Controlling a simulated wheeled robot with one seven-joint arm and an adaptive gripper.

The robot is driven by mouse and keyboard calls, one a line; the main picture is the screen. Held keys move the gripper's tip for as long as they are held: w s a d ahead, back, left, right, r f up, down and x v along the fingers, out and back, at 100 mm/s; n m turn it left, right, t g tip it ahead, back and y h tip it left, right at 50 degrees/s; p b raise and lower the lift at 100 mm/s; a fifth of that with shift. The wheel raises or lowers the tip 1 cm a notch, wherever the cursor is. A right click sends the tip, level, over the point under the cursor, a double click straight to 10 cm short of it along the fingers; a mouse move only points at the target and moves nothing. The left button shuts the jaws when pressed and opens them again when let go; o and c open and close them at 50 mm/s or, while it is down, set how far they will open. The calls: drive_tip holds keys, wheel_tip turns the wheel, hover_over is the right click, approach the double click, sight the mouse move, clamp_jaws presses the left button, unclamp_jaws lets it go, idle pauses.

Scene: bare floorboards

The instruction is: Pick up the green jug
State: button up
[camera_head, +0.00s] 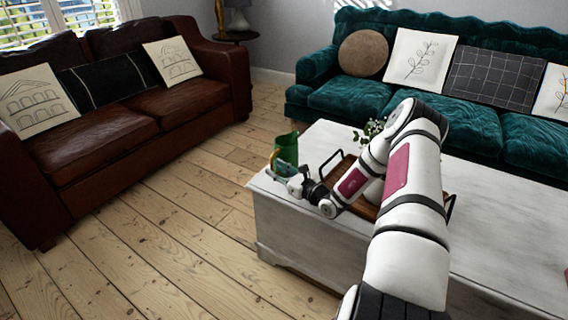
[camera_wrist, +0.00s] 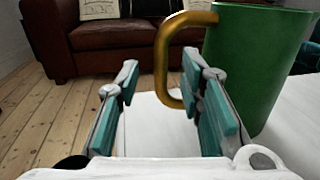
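The green jug (camera_head: 288,147) stands upright on the near left corner of the white coffee table (camera_head: 310,230). In the wrist view the jug (camera_wrist: 258,62) fills the upper right, with its gold handle (camera_wrist: 163,62) toward the left. My gripper (camera_head: 279,168) is in front of the jug at handle height. In the wrist view my gripper (camera_wrist: 160,72) is open, its two teal-padded fingers apart. The handle shows in the gap, nearer the right finger, which hides part of it and of the jug. I cannot tell whether the finger touches the handle.
A wooden tray (camera_head: 336,172) with black handles and a plant (camera_head: 371,130) are right of the jug, partly behind my arm. A brown leather sofa (camera_head: 190,105) is at left and a teal sofa (camera_head: 345,98) behind. The floorboards (camera_head: 170,235) between sofa and table are clear.

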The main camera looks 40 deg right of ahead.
sight(272, 166)
drive_tip(key=w, duration=0.3)
drive_tip(key=shift+a+b, duration=0.15)
drive_tip(key=shift+b, duration=0.25)
clamp_jaws()
drive_tip(key=shift+r, duration=0.15)
